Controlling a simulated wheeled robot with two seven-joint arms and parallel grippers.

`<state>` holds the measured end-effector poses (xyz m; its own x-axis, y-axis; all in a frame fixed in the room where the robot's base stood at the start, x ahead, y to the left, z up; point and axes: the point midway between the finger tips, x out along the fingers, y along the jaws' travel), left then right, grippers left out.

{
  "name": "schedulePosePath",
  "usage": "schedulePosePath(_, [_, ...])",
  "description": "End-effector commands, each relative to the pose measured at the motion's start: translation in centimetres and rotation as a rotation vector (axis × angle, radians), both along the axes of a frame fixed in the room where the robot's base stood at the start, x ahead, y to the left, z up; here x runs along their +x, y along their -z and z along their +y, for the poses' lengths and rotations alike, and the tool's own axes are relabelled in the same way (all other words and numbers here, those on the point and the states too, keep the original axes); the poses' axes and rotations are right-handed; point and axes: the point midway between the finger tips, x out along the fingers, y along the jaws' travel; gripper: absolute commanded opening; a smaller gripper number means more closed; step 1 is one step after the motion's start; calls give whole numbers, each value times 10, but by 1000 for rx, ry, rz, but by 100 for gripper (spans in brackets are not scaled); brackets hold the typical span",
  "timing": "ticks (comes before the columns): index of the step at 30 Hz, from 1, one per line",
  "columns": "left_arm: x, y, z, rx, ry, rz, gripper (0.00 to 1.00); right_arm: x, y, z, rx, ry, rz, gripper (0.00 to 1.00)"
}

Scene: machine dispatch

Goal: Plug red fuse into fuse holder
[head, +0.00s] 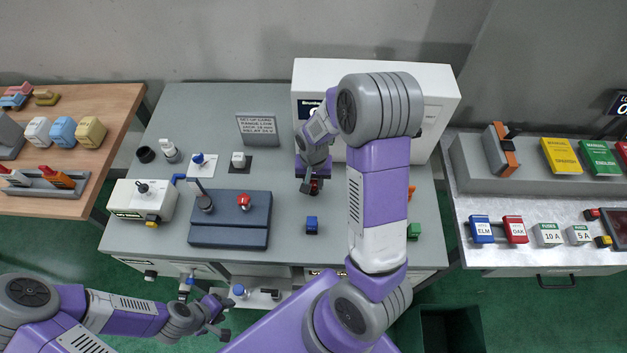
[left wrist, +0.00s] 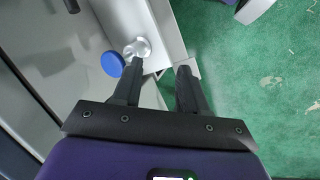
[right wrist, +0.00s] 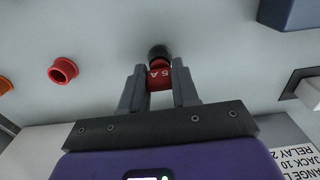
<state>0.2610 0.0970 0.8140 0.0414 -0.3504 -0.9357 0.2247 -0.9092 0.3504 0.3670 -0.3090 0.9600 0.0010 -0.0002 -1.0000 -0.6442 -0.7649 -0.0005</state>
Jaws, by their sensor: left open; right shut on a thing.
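My right gripper (head: 313,188) is over the middle of the grey table, in front of the white machine. In the right wrist view it is shut on a red fuse (right wrist: 160,78) marked 5 A. A black round piece (right wrist: 158,52) shows at the fuse's far end; I cannot tell whether it belongs to the fuse or is a holder beneath it. My left gripper (head: 222,327) is open and empty, low at the table's front edge. In the left wrist view a blue knob (left wrist: 113,64) shows beyond its fingers. I cannot make out a fuse holder for certain.
A blue-grey panel with a red button (head: 244,201) is to the left. The white machine (head: 432,100) stands behind. A red ring-shaped part (right wrist: 62,70) lies beside the fuse in the right wrist view.

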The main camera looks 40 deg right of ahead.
Motion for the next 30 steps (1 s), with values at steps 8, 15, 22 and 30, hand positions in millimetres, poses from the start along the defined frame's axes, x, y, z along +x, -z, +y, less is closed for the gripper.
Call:
schedulePosePath(8, [0, 0, 0, 0, 0, 0, 43, 0, 0, 0, 0, 0, 1, 48])
schedulePosePath(15, [0, 0, 0, 0, 0, 0, 43, 0, 0, 0, 0, 0, 1, 60])
schedulePosePath(22, [0, 0, 0, 0, 0, 0, 43, 0, 0, 0, 0, 0, 1, 81])
schedulePosePath(30, [0, 0, 0, 0, 0, 0, 43, 0, 0, 0, 1, 0, 1, 81])
